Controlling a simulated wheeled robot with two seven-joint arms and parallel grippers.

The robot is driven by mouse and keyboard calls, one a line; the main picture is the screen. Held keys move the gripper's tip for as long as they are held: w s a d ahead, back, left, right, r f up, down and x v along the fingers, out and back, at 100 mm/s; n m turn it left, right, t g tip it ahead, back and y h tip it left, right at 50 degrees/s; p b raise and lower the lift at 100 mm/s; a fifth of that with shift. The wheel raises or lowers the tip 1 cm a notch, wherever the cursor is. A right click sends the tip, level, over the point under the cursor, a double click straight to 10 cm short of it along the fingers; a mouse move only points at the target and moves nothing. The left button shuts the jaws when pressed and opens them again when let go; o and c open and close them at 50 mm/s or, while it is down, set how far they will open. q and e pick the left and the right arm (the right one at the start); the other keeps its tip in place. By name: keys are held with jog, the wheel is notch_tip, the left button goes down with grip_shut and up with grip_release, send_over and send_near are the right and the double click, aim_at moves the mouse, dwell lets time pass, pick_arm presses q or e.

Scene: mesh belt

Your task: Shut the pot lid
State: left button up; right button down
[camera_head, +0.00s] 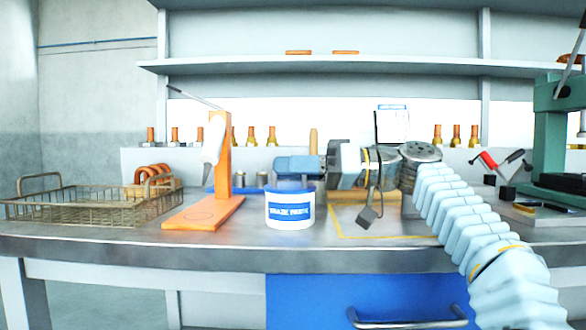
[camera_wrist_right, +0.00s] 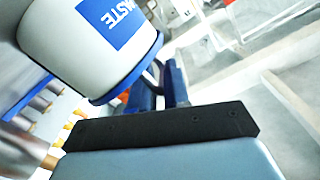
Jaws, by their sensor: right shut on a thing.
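The white paste pot (camera_head: 290,214) with a blue label stands upright near the front edge of the bench. Its blue lid (camera_head: 290,187) shows as a band around the top of the pot. My right gripper (camera_head: 284,165) comes in from the right, just above the pot, and is shut on the lid. In the right wrist view, the pot (camera_wrist_right: 75,30) fills the upper left and the lid's blue rim (camera_wrist_right: 132,76) is against the blue fingers (camera_wrist_right: 158,88). The exact contact and the seating of the lid are partly hidden. My left gripper is not in view.
An orange stand (camera_head: 224,160) is close left of the pot, with a wire basket (camera_head: 95,212) farther left. A yellow-edged board (camera_head: 380,237) lies right of the pot. A green press (camera_head: 553,130) stands at the far right. Brass fittings line the back.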

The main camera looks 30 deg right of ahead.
jog(key=shift+s+a+f, duration=0.1)
jog(key=shift+s+a, duration=0.05)
jog(key=c, duration=1.5)
grip_release()
jog(key=shift+o, duration=1.3)
jog(key=shift+s, duration=0.15)
jog(key=shift+d, duration=0.3)
jog(key=p+v, duration=0.2)
jog(key=v, duration=1)
jog(key=shift+s+d+p, duration=0.2)
jog(key=shift+d+p, duration=0.15)
jog(key=shift+d, duration=0.05)
jog(key=shift+s+d, duration=0.15)
